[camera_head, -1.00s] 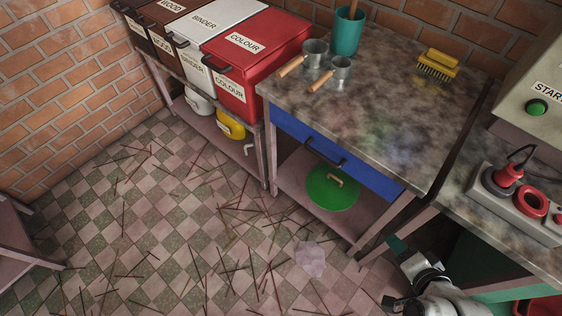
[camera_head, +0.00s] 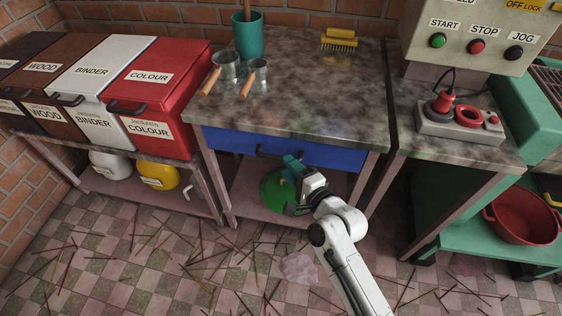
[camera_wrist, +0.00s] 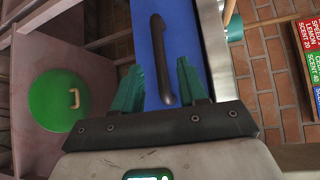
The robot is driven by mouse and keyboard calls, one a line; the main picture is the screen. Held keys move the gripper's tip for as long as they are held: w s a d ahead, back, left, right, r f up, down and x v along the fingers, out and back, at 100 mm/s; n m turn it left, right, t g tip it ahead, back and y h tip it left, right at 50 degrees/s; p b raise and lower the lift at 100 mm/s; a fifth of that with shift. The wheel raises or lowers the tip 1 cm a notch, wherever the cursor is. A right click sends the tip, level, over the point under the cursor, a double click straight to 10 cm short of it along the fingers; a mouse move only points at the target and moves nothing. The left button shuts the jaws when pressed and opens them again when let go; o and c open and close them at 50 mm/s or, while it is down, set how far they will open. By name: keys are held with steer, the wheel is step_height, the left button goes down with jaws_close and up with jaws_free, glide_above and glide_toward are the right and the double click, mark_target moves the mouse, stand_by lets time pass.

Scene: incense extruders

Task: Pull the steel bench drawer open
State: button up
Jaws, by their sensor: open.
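The bench drawer has a blue front (camera_head: 338,155) under the mottled grey top of the middle bench. It looks closed. Its dark bar handle (camera_head: 268,152) shows at the left of my gripper (camera_head: 290,165), whose teal fingers are in front of the drawer. In the wrist view, the blue front (camera_wrist: 200,50) fills the upper middle. The handle (camera_wrist: 162,60) stands between the two teal fingers of my open gripper (camera_wrist: 160,65), with gaps to both sides. I cannot tell how deep the fingers reach around it.
A green round lid (camera_head: 275,190) lies on the shelf below. Two metal scoops (camera_head: 226,70), a teal pot (camera_head: 248,38) and a yellow brush (camera_head: 339,40) are on the bench top (camera_head: 310,95). Labelled bins (camera_head: 160,95) stand left, a control box (camera_head: 470,40) right. Thin sticks litter the floor.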

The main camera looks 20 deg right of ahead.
steer(key=shift+x, duration=2.05)
steer(key=shift+d, duration=0.1)
jaws_close()
